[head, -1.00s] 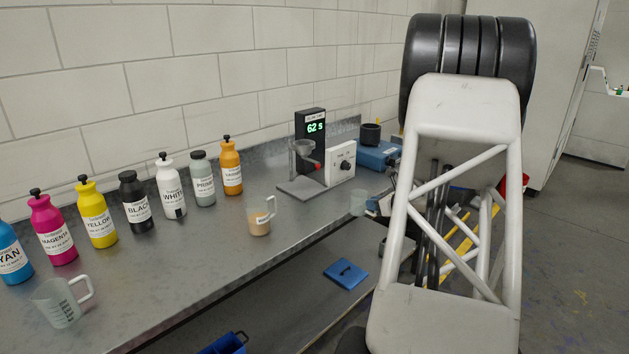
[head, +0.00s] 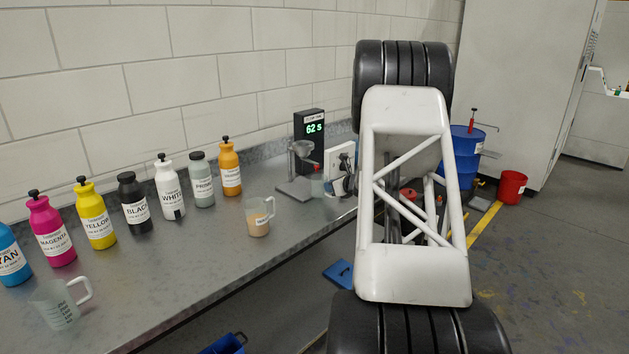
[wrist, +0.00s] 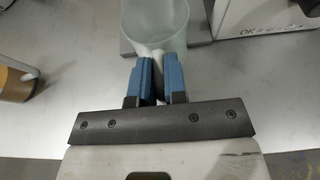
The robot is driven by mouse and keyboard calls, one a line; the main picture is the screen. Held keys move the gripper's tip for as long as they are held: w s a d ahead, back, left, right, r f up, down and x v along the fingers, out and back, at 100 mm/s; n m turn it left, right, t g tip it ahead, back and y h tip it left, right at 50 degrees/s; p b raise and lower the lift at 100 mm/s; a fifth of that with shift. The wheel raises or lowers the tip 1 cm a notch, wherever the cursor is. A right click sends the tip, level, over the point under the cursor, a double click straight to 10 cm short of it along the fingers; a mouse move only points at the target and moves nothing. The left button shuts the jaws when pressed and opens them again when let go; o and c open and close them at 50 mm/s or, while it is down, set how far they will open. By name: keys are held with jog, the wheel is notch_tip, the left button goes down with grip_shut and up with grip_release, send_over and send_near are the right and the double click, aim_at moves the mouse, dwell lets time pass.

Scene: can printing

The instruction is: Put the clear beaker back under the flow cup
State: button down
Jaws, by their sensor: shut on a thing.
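The clear beaker (wrist: 155,22) is upright in the wrist view, with its handle between my blue fingers. My gripper (wrist: 159,72) is shut on that handle. In the head view the beaker (head: 318,188) shows faintly at the front of the flow stand, a little right of and lower than the flow cup (head: 303,149). In the wrist view it overlaps the stand's grey base plate (wrist: 197,28); I cannot tell whether it touches the plate. My arm hides most of my gripper in the head view.
A jug of tan liquid (head: 257,217) stands left of the stand. A white box with a knob (head: 338,160) and the timer reading 62 s (head: 309,128) stand close by. Several ink bottles line the wall, and an empty measuring jug (head: 58,303) is at front left.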

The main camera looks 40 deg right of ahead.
aim_at(322, 182)
jog(key=shift+w, duration=2.25)
jog(key=shift+w+f, duration=0.1)
jog(key=shift+w, duration=2.05)
jog(key=shift+f, duration=0.1)
jog(key=c, duration=1.2)
grip_release()
jog(key=shift+o, duration=0.2)
